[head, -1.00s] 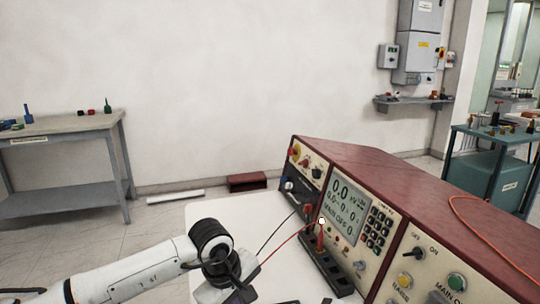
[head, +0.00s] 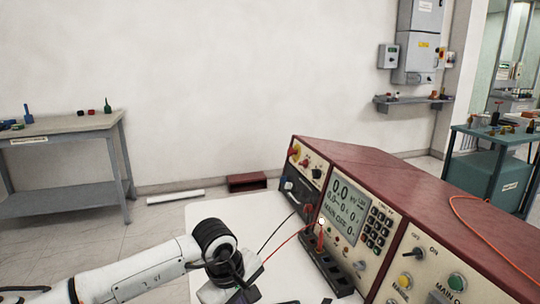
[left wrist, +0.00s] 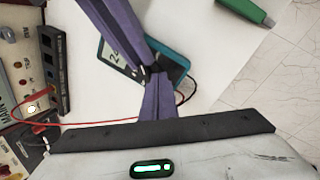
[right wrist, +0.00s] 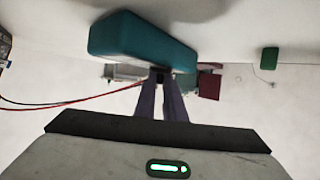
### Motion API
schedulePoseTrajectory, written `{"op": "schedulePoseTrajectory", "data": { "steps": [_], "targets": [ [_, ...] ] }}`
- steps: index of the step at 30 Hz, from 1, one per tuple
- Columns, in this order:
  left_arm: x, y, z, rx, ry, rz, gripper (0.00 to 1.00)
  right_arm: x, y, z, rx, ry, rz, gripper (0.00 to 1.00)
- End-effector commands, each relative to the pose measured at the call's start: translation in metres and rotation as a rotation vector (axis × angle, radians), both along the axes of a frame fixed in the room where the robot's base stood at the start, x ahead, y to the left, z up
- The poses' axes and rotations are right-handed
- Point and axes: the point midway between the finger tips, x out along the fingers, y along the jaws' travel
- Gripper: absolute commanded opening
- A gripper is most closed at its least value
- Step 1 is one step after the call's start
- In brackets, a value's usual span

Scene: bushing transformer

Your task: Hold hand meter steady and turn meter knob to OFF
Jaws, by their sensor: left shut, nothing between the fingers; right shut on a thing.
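The hand meter (left wrist: 120,58) is a teal-edged device with a pale display, lying over the white tabletop in the left wrist view. Crossing purple-grey fingers cover much of its face, and its knob is hidden. My left gripper (left wrist: 158,75) is shut and empty, its tips over the meter face. Another pair of fingers, my right gripper's, comes in from the top of that view. In the right wrist view the meter shows as a teal block (right wrist: 140,40) at the tips of my right gripper (right wrist: 160,74), which is shut on it.
A red-topped test console (head: 350,215) with display and buttons stands along the right of the white table (head: 235,205). Red and black leads run from it across the table. A green object (left wrist: 245,9) lies near the table edge. A grey bench (head: 65,125) stands far left.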

Motion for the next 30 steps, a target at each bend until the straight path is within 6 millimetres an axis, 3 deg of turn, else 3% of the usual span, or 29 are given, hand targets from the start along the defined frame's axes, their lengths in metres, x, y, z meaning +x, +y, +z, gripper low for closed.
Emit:
{"op": "schedulePoseTrajectory", "data": {
  "steps": [30],
  "targets": [
    [-0.015, -0.019, 0.0, -0.008, 0.004, -0.007, 0.0, -0.001, 0.001, -0.002, -0.002, 0.002, 0.002, 0.0]
  ]
}}
